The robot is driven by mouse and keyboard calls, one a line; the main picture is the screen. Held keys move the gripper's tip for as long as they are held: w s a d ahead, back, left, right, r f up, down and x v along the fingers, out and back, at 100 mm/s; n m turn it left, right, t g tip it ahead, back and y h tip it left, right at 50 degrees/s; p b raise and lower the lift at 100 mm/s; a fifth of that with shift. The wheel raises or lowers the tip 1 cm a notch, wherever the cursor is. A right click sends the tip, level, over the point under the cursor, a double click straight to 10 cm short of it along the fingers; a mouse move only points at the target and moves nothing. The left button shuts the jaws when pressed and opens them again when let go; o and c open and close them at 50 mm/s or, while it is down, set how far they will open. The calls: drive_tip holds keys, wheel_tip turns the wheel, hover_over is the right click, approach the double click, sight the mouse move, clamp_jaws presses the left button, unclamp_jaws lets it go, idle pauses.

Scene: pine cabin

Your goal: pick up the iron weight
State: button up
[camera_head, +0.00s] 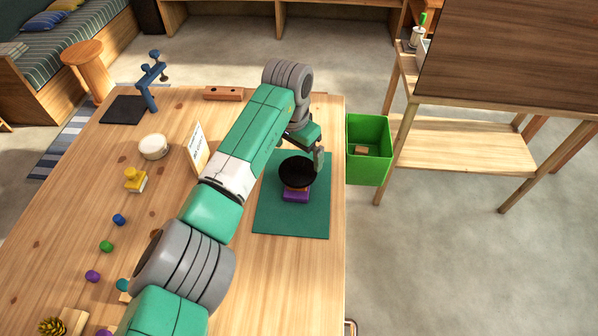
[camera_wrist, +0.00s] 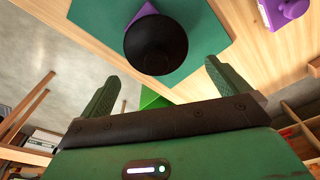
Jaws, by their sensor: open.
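A round black object (camera_head: 296,171), which looks like the iron weight, sits on a purple block (camera_head: 296,196) with a strip of orange between them. The stack stands on a dark green mat (camera_head: 265,215) at the table's right side. In the wrist view the black weight (camera_wrist: 156,45) appears as a dark disc beyond the fingertips, centred between them, and hides much of the purple block (camera_wrist: 146,10). My gripper (camera_head: 318,158) is at the far right side of the weight, close to it. In the wrist view my gripper (camera_wrist: 162,72) is open, with nothing between its fingers.
A green bin (camera_head: 367,170) with a small brown block inside hangs at the table's right edge. A white sign (camera_head: 197,148) stands left of my arm. A white round container (camera_head: 153,146), a yellow stamp-like object (camera_head: 135,179) and several coloured pegs occupy the left side.

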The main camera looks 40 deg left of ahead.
sight(298, 160)
drive_tip(key=f+b, duration=0.1)
drive_tip(key=f, duration=0.1)
drive_tip(key=f+b, duration=0.1)
drive_tip(key=f, duration=0.1)
drive_tip(key=shift+s+d+f, duration=0.15)
drive_tip(key=shift+s+f, duration=0.05)
drive_tip(key=shift+f, duration=0.15)
drive_tip(key=shift+w+f, duration=0.1)
drive_tip(key=shift+f, duration=0.15)
drive_tip(key=shift+w, duration=0.1)
drive_tip(key=shift+c, duration=0.4)
drive_tip(key=shift+r, duration=0.15)
drive_tip(key=c, duration=1.6)
drive_tip(key=shift+r+p, duration=0.85)
drive_tip(key=shift+r, duration=0.95)
drive_tip(key=shift+s+r, duration=0.1)
drive_tip(key=shift+s, duration=0.1)
drive_tip(key=s+a+p, duration=0.2)
drive_tip(key=s, duration=0.5)
drive_tip(key=s+a+r+p, duration=0.1)
drive_tip(key=s+a+p, duration=0.1)
drive_tip(key=s, duration=0.6)
drive_tip(key=shift+a+p, duration=0.3)
drive_tip(key=shift+a, duration=0.05)
